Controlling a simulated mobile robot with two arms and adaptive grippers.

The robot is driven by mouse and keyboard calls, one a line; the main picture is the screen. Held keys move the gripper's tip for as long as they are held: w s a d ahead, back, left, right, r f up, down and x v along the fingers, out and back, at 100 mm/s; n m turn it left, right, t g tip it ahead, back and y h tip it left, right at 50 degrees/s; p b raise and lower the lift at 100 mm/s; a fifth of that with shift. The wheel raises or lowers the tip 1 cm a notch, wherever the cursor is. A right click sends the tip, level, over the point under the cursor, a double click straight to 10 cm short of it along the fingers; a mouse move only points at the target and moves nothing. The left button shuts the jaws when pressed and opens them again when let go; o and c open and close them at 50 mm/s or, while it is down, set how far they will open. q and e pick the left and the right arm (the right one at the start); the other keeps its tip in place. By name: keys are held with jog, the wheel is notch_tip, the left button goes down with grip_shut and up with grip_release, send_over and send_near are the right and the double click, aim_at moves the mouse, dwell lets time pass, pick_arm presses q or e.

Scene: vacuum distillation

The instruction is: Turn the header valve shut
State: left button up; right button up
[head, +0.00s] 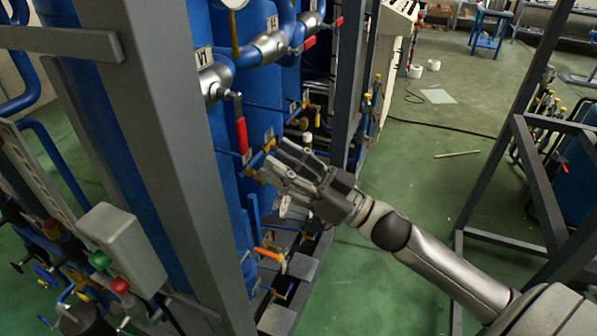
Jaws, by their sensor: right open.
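A blue header pipe (247,54) runs across the blue columns at upper centre. A silver valve (215,82) with a red lever (241,135) sits at its near end; the lever hangs down. Two more red levers (309,42) (339,21) show farther along the pipe. I cannot tell which of these is the header valve. My right gripper (272,163) is open and empty, reaching in from the lower right. In the picture, its fingers are just right of and below the nearest red lever, apart from it, in front of small brass fittings. My left gripper is out of view.
A grey frame post (163,150) stands left of the columns. A control box (122,250) with green and red buttons is at lower left. An orange handle (268,253) shows below my gripper. Another dark frame (520,130) stands at right, with open green floor (420,190) between.

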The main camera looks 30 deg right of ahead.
jog(key=shift+v, duration=1.6)
